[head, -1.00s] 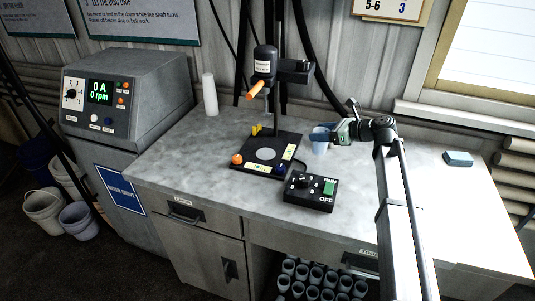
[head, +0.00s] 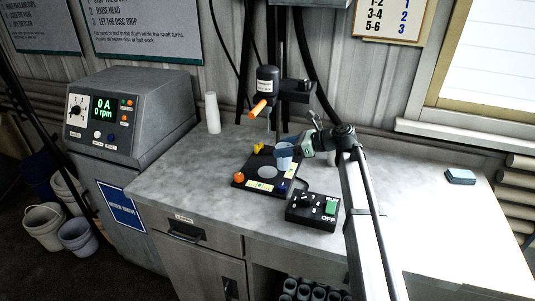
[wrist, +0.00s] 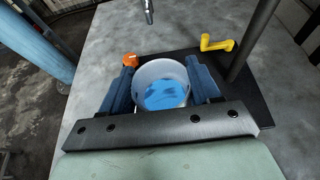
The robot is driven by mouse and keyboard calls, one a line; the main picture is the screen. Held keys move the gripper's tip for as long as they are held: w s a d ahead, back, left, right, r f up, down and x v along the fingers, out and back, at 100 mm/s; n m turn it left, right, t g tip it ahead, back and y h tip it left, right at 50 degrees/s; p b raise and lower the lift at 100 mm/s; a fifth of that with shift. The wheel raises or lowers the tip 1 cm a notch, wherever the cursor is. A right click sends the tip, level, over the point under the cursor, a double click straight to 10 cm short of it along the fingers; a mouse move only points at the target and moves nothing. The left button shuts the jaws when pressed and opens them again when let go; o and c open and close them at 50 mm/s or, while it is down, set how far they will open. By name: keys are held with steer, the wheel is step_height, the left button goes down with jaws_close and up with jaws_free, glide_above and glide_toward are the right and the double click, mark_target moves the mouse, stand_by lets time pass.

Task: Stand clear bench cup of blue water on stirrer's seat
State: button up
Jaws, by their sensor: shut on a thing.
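The clear cup (head: 284,158) holds blue water, which shows from above in the wrist view (wrist: 166,94). My gripper (head: 290,152) is shut on the cup, one finger on each side of it (wrist: 162,86). The cup is upright and over the right part of the stirrer's black base. I cannot tell whether its bottom touches the base. The stirrer's seat is a pale grey disc (head: 267,172) on the base, to the left of and in front of the cup in the head view. The cup hides it in the wrist view.
The stirrer head (head: 267,80) with its orange handle (head: 258,109) hangs above the base. An orange knob (head: 238,177) and a yellow crank (head: 259,148) stand on the base. A black control box (head: 313,211) sits in front.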

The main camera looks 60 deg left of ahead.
steer(key=shift+f+x, duration=0.25)
steer(key=shift+x, duration=1.45)
steer(key=shift+f+x, duration=0.2)
steer(key=shift+x, duration=1.55)
steer(key=shift+w+d, duration=0.1)
steer(key=shift+d, duration=0.05)
steer(key=o, duration=1.2)
steer(key=shift+f, duration=0.15)
steer(key=v, duration=1.2)
steer(key=shift+w, duration=0.1)
